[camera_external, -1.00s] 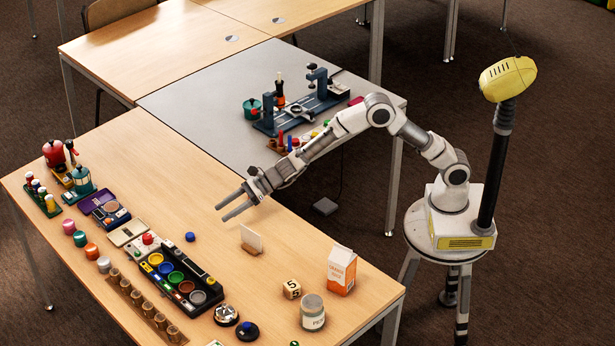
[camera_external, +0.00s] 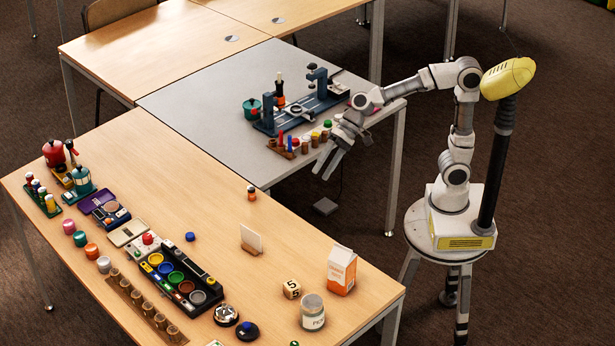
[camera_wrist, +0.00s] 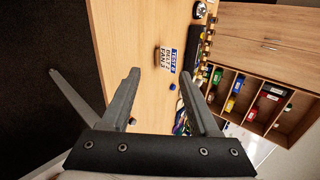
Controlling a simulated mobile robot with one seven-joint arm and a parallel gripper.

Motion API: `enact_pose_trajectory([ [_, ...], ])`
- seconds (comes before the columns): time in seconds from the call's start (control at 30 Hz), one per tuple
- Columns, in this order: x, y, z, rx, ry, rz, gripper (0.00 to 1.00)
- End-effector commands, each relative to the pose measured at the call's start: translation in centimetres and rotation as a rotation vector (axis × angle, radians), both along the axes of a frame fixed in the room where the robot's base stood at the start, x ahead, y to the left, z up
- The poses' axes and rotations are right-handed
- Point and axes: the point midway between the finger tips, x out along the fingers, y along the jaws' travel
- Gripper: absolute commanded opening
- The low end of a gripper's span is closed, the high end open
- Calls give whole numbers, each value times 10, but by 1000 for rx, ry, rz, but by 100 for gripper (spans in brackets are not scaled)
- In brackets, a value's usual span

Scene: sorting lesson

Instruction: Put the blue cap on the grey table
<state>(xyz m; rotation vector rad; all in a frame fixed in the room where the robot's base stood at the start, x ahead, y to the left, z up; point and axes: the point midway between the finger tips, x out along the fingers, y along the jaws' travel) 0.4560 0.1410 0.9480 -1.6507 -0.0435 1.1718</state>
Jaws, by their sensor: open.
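A small round blue cap (camera_external: 190,237) lies on the wooden table, just right of the black paint tray. A small blue spot in the wrist view, between the fingers, looks like this cap (camera_wrist: 172,87). The grey table (camera_external: 185,103) stands behind the wooden table and adjoins it. My gripper (camera_external: 321,175) is open and empty, pointing down and left in the air near the right front corner of the grey table, well away from the cap. Its spread fingers also show in the wrist view (camera_wrist: 160,73).
A blue fixture (camera_external: 300,110), a green pot (camera_external: 252,109) and a rack of coloured pieces stand on the grey table; its left part is bare. A small orange bottle (camera_external: 251,194), a card holder (camera_external: 251,240) and a carton (camera_external: 341,270) stand on the wooden table.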

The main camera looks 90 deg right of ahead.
Motion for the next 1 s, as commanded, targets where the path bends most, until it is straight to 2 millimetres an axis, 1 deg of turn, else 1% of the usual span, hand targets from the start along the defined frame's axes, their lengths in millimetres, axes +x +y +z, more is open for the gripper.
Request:
enact_pose_trajectory([
  [0.03, -29, -6, 14, -85, -63, 64, 61],
  [0.07, -41, -11, 12, -140, -78, 98, 61],
  [0.1, -59, -20, 9, -211, -94, 143, 61],
  [0.17, -84, -34, 3, -321, -116, 207, 61],
  [0.2, -100, -44, -1, -394, -128, 248, 61],
  [0.27, -123, -60, -8, -503, -142, 307, 61],
  [0.3, -138, -71, -14, -574, -149, 344, 61],
  [0.4, -169, -97, -25, -734, -156, 423, 61],
  [0.5, -191, -118, -34, -858, -152, 482, 61],
  [0.6, -205, -133, -40, -937, -145, 520, 61],
  [0.67, -209, -138, -41, -965, -143, 532, 72],
  [0.77, -212, -141, -43, -984, -140, 542, 72],
  [1.0, -212, -141, -43, -982, -140, 542, 72],
])
